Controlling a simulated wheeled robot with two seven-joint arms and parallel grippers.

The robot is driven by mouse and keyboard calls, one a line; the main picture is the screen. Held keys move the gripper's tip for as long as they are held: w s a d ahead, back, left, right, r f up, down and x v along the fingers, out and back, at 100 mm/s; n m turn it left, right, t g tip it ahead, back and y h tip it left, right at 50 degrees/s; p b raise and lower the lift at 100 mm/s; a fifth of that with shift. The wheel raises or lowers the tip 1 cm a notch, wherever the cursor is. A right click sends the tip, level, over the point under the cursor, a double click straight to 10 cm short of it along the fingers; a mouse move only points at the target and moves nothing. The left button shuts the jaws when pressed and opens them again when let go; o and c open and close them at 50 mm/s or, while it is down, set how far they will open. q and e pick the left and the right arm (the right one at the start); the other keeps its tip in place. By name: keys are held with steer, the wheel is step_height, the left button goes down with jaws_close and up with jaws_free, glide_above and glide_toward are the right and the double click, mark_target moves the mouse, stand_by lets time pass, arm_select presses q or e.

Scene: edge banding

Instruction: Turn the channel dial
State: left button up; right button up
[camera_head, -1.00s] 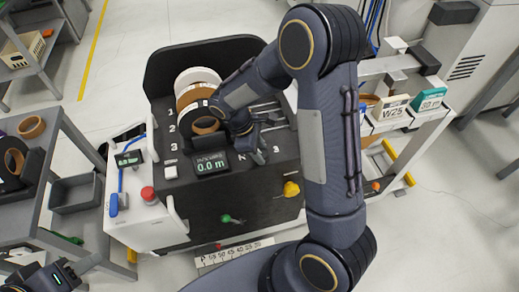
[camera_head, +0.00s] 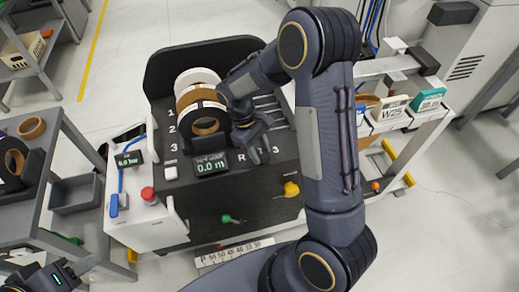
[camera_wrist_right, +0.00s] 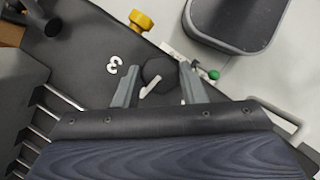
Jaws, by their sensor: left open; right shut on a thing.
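The channel dial (camera_wrist_right: 157,70) is a dark knob with a white pointer mark on the black machine panel, beside a white 3, in the right wrist view. My right gripper (camera_wrist_right: 160,84) has one finger on each side of the dial and is shut on it. In the head view the right gripper (camera_head: 260,152) is over the panel, right of the display (camera_head: 210,164) that reads 0.0 m, and it hides the dial. My left gripper (camera_head: 48,279) is open in the bottom left corner, away from the machine and partly out of frame.
Banding reels (camera_head: 203,120) stand on the machine, left of my right wrist. A yellow knob (camera_head: 291,189) and a green knob (camera_head: 227,218) are on its front. A red button (camera_head: 148,194) is on the white side unit.

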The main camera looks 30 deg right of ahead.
steer(key=m+y, duration=0.1)
steer(key=m, duration=0.2)
steer(key=m+y, duration=0.1)
steer(key=m, duration=0.2)
steer(key=shift+w+d+y, duration=0.1)
steer(key=shift+d+y, duration=0.1)
steer(key=shift+y, duration=0.1)
steer(key=m+y, duration=0.1)
steer(key=m, duration=0.2)
steer(key=m+y, duration=0.1)
steer(key=m, duration=0.2)
steer(key=shift+d+t, duration=0.15)
steer(key=shift+t, duration=0.15)
steer(key=o, duration=1)
steer(key=v, duration=0.7)
steer(key=shift+r, duration=0.4)
steer(key=shift+d, duration=0.1)
